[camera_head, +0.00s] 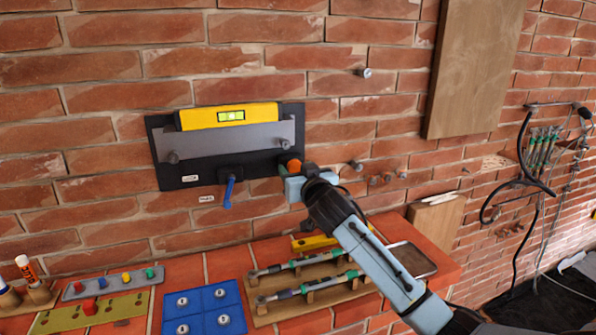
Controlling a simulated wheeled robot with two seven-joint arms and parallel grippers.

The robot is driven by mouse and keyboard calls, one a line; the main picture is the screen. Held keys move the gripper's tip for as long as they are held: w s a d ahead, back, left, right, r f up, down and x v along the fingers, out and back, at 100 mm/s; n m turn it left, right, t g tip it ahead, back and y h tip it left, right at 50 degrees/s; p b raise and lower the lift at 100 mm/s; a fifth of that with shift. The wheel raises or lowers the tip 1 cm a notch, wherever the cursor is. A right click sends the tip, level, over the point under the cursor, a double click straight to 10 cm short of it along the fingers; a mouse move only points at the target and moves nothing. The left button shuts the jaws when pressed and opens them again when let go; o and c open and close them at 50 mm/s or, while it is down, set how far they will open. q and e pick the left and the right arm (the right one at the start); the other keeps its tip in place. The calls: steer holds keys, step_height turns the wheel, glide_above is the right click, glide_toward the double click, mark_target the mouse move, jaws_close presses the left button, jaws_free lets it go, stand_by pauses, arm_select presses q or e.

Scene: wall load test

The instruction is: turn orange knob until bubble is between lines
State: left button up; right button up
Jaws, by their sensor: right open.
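A yellow spirit level (205,117) rests on a grey bar (225,138) fixed to a black panel (165,140) on the brick wall. Its green vial (231,115) faces me, but the bubble is too small to place against the lines. The orange knob (294,166) is at the panel's lower right. My right gripper (291,182) is at the knob, its tip just below and overlapping it in the picture. I cannot tell whether it touches. A blue lever (229,191) hangs from the panel's lower edge. My left gripper is out of view.
Below is a brick ledge with a blue tray (204,309), a wooden rack of torque wrenches (312,286), a yellow-green plate (95,313) and a grey tray (410,259). A wooden board (474,65) and hanging tools (545,150) are on the right.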

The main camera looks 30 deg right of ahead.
steer(key=c, duration=1)
steer(key=shift+m+p, duration=0.7)
steer(key=shift+m, duration=0.3)
steer(key=o, duration=1)
steer(key=shift+s, duration=0.15)
steer(key=v, duration=1.3)
steer(key=shift+s+f, duration=0.1)
